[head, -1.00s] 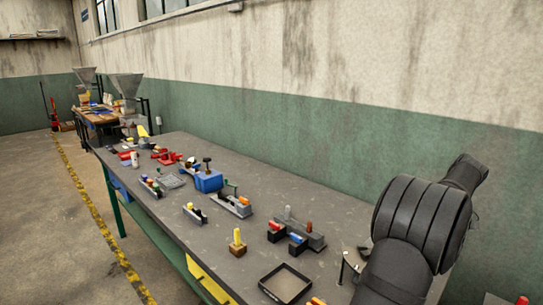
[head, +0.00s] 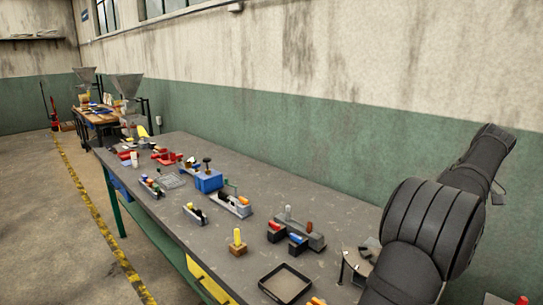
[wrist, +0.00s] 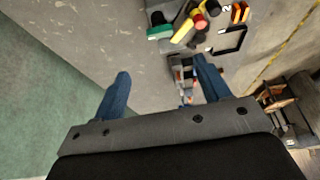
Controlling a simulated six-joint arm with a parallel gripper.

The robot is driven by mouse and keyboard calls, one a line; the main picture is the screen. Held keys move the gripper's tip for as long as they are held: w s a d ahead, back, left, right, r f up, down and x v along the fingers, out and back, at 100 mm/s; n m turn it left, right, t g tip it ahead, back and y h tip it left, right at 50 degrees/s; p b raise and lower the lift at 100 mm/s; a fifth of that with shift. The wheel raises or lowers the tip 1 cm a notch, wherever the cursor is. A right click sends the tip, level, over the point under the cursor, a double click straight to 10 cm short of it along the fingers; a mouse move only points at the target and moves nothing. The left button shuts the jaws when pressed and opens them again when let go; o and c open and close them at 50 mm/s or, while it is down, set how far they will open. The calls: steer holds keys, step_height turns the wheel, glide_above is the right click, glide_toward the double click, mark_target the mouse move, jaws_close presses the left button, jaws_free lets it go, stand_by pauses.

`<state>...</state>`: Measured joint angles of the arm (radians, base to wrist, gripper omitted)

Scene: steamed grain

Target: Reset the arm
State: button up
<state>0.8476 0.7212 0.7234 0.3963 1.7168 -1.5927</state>
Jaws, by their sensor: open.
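My gripper (wrist: 160,88) shows in the wrist view with its two blue fingers spread wide apart. It is open, and nothing shows between the fingertips but bench top and tools farther off. In the head view my dark arm rises at the right, bent and reaching up past the bench; my gripper is not visible there.
The long grey bench (head: 230,262) carries a black square tray (head: 285,284), a yellow peg in a wooden block (head: 237,242), a blue box (head: 208,181) and several small tool holders. A green and white wall (head: 300,125) runs behind it. A tray also shows in the wrist view (wrist: 243,38).

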steer(key=x, duration=1.3)
steer(key=shift+w+f, duration=0.1)
steer(key=shift+f, duration=0.3)
steer(key=shift+r+m+t+h, duration=0.25)
steer(key=shift+m+t+h, duration=0.05)
steer(key=shift+m, duration=0.6)
steer(key=m+h, duration=0.1)
steer(key=m, duration=0.2)
steer(key=m+h, duration=0.1)
steer(key=m, duration=0.2)
steer(key=shift+a+m+t+h, duration=0.2)
steer(key=shift+m+t+h, duration=0.1)
steer(key=shift+m+t, duration=0.1)
steer(key=m+h, duration=0.1)
steer(key=m, duration=0.4)
steer(key=shift+a+g+h, duration=0.1)
steer(key=shift+g+h, duration=0.2)
steer(key=shift+h, duration=0.1)
steer(key=shift+m+h, duration=0.6)
steer(key=shift+m, duration=1)
